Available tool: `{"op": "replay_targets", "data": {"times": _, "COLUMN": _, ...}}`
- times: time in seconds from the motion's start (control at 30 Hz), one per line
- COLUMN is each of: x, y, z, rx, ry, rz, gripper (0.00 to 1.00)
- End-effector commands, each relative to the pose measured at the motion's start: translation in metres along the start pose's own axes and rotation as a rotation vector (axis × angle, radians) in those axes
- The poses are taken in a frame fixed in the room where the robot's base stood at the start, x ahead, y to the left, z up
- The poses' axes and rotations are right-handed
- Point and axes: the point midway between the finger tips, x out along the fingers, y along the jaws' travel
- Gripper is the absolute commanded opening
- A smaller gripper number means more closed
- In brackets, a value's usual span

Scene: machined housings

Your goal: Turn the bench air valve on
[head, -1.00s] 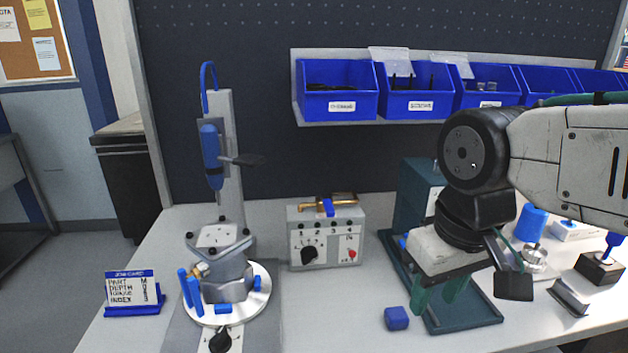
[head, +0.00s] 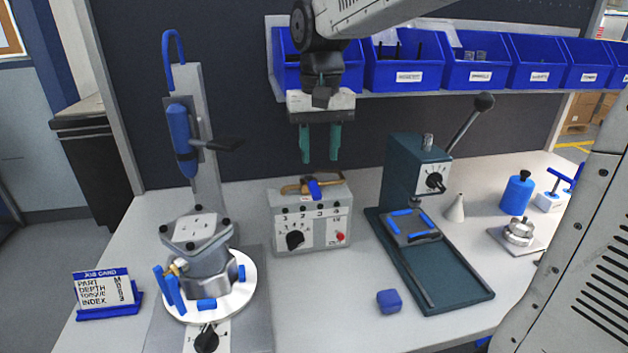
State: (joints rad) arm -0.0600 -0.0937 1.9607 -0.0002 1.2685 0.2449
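The bench air valve is a brass body (head: 293,187) with a blue handle (head: 315,189), on top of a grey control box (head: 311,236). The blue handle lies across the brass pipe, as far as I can tell at this size. The box front has a black dial (head: 295,240), numbered marks and a red button (head: 340,237). My gripper (head: 320,158) points down above the box, a little behind or over the valve. Its two green fingers are apart with nothing between them. They do not appear to touch the valve.
Blue bins (head: 390,75) line the shelf behind my gripper. A blue screwdriver stand (head: 207,140) with a housing (head: 195,248) is at left. A green press (head: 415,170) with a raised lever is at right. A blue block (head: 389,300) lies on the bench front.

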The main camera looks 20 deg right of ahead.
Motion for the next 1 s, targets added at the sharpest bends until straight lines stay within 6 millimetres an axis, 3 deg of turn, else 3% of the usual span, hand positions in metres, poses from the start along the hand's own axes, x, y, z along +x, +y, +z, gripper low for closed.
{"op": "replay_targets", "data": {"times": 0.1, "x": 0.003, "y": -0.005, "z": -0.013, "rx": 0.010, "ry": -0.006, "rz": 0.001, "gripper": 0.39}}
{"op": "replay_targets", "data": {"times": 0.23, "x": 0.011, "y": -0.007, "z": -0.016, "rx": 0.012, "ry": -0.008, "rz": 0.002, "gripper": 0.39}}
{"op": "replay_targets", "data": {"times": 0.7, "x": 0.076, "y": -0.006, "z": -0.015, "rx": 0.011, "ry": -0.007, "rz": 0.002, "gripper": 0.39}}
{"op": "replay_targets", "data": {"times": 1.0, "x": 0.081, "y": -0.006, "z": -0.015, "rx": 0.011, "ry": -0.006, "rz": 0.001, "gripper": 0.39}}
